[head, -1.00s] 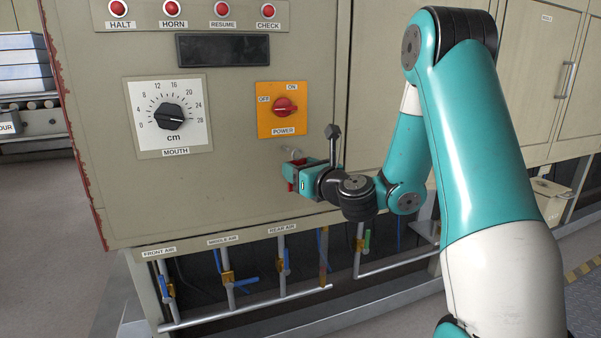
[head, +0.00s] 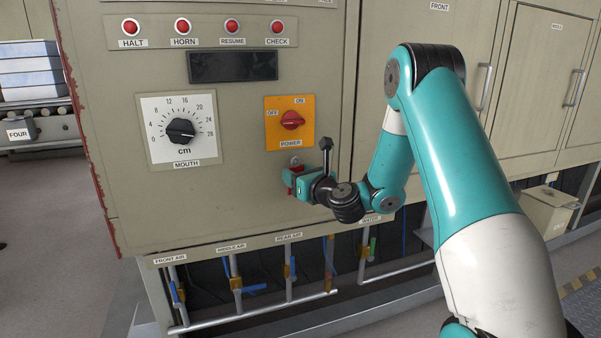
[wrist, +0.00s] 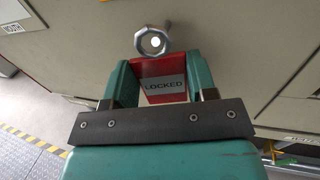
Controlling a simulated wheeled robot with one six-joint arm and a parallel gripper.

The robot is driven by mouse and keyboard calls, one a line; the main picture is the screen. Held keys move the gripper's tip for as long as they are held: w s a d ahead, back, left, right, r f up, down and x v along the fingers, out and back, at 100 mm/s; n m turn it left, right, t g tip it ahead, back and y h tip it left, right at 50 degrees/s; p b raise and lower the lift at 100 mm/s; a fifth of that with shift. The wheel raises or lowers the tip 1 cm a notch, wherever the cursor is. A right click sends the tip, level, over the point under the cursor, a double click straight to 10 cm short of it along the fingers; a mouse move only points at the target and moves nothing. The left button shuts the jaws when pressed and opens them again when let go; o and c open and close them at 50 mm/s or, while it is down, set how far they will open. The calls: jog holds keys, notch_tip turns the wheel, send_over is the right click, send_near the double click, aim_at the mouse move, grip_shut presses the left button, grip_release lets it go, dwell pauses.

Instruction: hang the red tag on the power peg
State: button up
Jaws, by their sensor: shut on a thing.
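The red tag (wrist: 160,68), with a grey "LOCKED" plate, is between the two teal fingers of my gripper (wrist: 160,82) in the wrist view. My gripper is shut on it. A pale metal ring (wrist: 140,41) shows at the tag's top edge with a bright spot in its middle. In the head view my gripper (head: 295,181) is close to the panel, just below the orange power switch (head: 290,122); the tag is mostly hidden there.
The mouth dial (head: 180,131) is left of the switch, under a dark display (head: 233,66) and several red buttons. Air pipes with valves (head: 236,284) run below the panel. Cabinet doors (head: 535,90) are at the right. The panel below the dial is clear.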

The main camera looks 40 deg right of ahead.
jog(key=shift+w+d+f+p, duration=0.25)
jog(key=shift+w+p, duration=0.25)
jog(key=shift+w, duration=0.15)
jog(key=shift+w+d+f+p, duration=0.1)
jog(key=shift+w+f+p, duration=0.1)
jog(key=shift+w+p, duration=0.35)
jog(key=shift+w, duration=0.1)
jog(key=o, duration=1)
jog(key=shift+d, duration=0.1)
